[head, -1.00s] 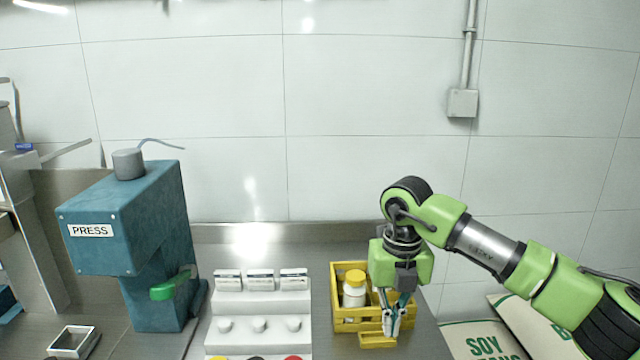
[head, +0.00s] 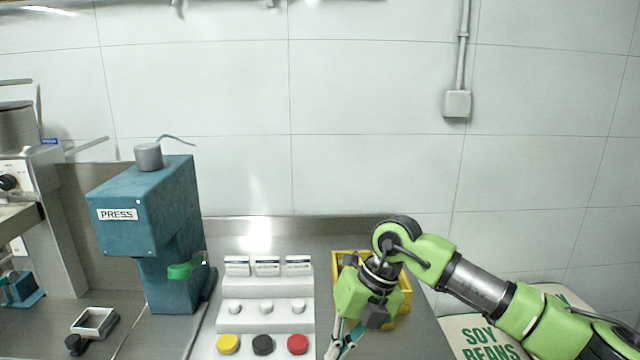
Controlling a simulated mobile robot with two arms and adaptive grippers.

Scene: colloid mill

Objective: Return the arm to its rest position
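My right arm comes in from the right. Its green and black gripper (head: 342,349) points down over the steel counter, in front of the yellow crate (head: 404,315) and right of the white stepped stand. The fingertips run to the bottom edge of the picture, so their opening is not clear. I see nothing held in the visible part of the fingers. The gripper body hides much of the crate and what it holds. My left arm and gripper are not in view.
The white stepped stand (head: 232,313) carries yellow, black and red buttons. A teal press (head: 125,240) and a small metal frame (head: 93,322) stand left of it. A soy beans sack (head: 465,325) lies at the lower right. Bare counter (head: 410,345) shows right of the gripper.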

